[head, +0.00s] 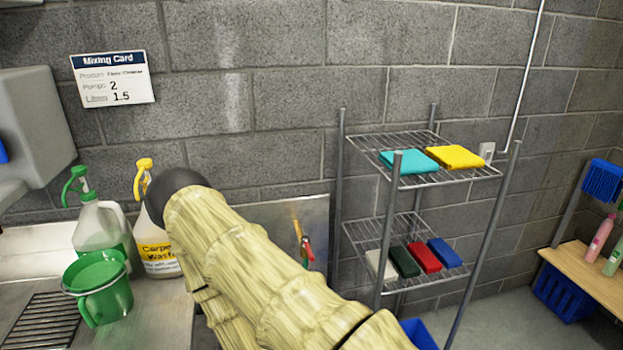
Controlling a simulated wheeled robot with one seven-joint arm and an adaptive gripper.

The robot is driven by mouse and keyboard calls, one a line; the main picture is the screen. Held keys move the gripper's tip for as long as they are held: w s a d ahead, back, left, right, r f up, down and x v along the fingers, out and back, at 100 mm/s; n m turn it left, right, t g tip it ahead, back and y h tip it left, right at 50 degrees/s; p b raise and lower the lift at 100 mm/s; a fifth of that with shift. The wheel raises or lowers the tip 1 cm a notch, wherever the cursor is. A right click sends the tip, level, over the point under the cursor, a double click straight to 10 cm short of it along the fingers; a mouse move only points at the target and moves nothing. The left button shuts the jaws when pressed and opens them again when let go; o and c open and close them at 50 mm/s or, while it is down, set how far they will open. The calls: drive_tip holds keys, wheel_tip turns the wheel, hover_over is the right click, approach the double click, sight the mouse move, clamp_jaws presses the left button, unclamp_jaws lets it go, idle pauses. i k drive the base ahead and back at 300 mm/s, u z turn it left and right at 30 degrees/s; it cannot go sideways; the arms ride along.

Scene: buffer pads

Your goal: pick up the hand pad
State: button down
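Several small pads lie in a row on the lower shelf of a wire rack: a white pad (381,266), a dark green pad (404,261), a red pad (424,257) and a blue pad (444,252). I cannot tell which one is the hand pad. A folded teal cloth (408,161) and a folded yellow cloth (455,157) lie on the upper shelf. My pale yellow arm crosses the lower middle of the head view, left of the rack. My gripper is not visible, so whether it holds anything cannot be seen.
The wire rack (399,185) has thin metal posts. At left, a metal counter (160,325) holds a green jug (100,290), a clear pump bottle (100,225) and a yellow-topped bottle (155,245). A wooden bench (582,262) stands at right. Grey floor shows between rack and bench.

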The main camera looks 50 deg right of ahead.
sight(404, 263)
drive_tip(key=z, duration=1.75)
drive_tip(key=k, duration=0.1)
drive_tip(key=z, duration=0.4)
